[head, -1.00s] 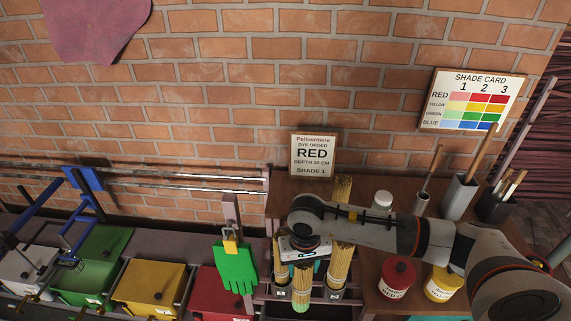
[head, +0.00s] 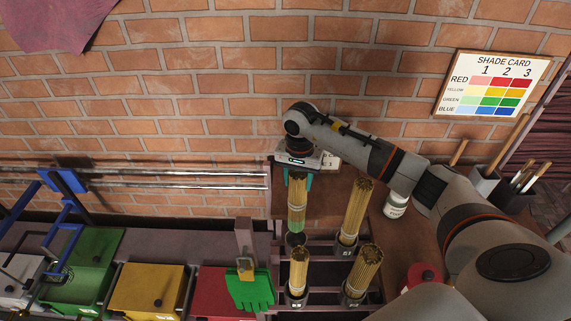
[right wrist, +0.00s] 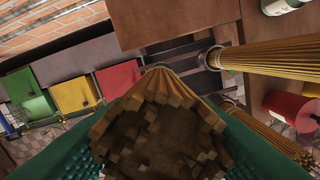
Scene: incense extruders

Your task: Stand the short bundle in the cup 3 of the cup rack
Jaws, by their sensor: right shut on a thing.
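My right gripper (head: 298,172) is shut on the short bundle (head: 296,200), a sheaf of tan sticks with a green lower end. The bundle hangs nearly upright over the back left cup (head: 295,239) of the cup rack (head: 322,241). I cannot tell whether its lower end has entered the cup. In the right wrist view the bundle's top (right wrist: 160,135) fills the lower middle between the teal fingers. Other bundles stand in the back right cup (head: 355,210), front left cup (head: 299,268) and front right cup (head: 362,273). The cup numbers are too small to read surely. My left gripper is out of view.
A green glove (head: 250,288) hangs left of the rack. Yellow (head: 145,290) and green (head: 85,268) bins stand further left. A white jar (head: 396,207) and a red pot (head: 424,275) are to the right. The brick wall is close behind.

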